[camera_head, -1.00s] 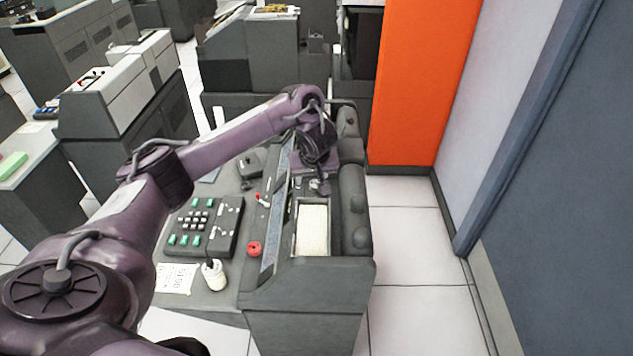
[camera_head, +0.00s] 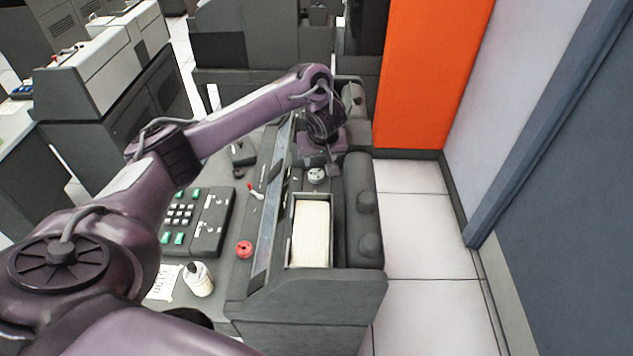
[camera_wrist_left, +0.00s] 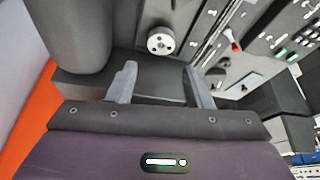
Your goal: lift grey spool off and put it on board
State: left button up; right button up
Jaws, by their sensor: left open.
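The grey spool (camera_head: 316,175) is a small round grey-white piece with dark holes, on the dark machine top just beyond the card tray. It also shows in the wrist view (camera_wrist_left: 160,41), ahead of and between the fingertips. My left gripper (camera_wrist_left: 160,75) is open with nothing between its fingers; in the head view (camera_head: 323,166) it is close to the spool, its fingers partly hidden by the wrist. I cannot tell which surface is the board; a flat dark desk panel (camera_head: 222,277) lies left of the machine. My right gripper is out of view.
A tray of cream cards (camera_head: 311,235) lies in front of the spool. A dark rounded roller housing (camera_head: 362,200) stands to its right. The desk holds a keypad (camera_head: 198,222), a red knob (camera_head: 244,249), a red-tipped lever (camera_head: 256,190) and a white bottle (camera_head: 198,279).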

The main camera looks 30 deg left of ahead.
aim_at(317, 175)
pick_arm(q)
jog(key=b+x, duration=0.2)
jog(key=x, duration=0.1)
jog(key=b+x, duration=0.1)
jog(key=shift+s+d+f, duration=0.2)
jog(key=shift+f, duration=0.2)
jog(key=shift+w+a+f+b, duration=0.25)
jog(key=shift+f+b, duration=0.25)
jog(key=shift+b, duration=0.2)
jog(key=x, duration=0.4)
jog(key=shift+w+a+f, duration=0.1)
jog(key=shift+w+a, duration=0.1)
jog(key=shift+a, duration=0.1)
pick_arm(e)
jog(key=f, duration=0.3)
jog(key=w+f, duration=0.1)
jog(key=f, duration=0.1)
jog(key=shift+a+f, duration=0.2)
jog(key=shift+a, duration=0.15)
pick_arm(q)
jog(key=c, duration=0.6)
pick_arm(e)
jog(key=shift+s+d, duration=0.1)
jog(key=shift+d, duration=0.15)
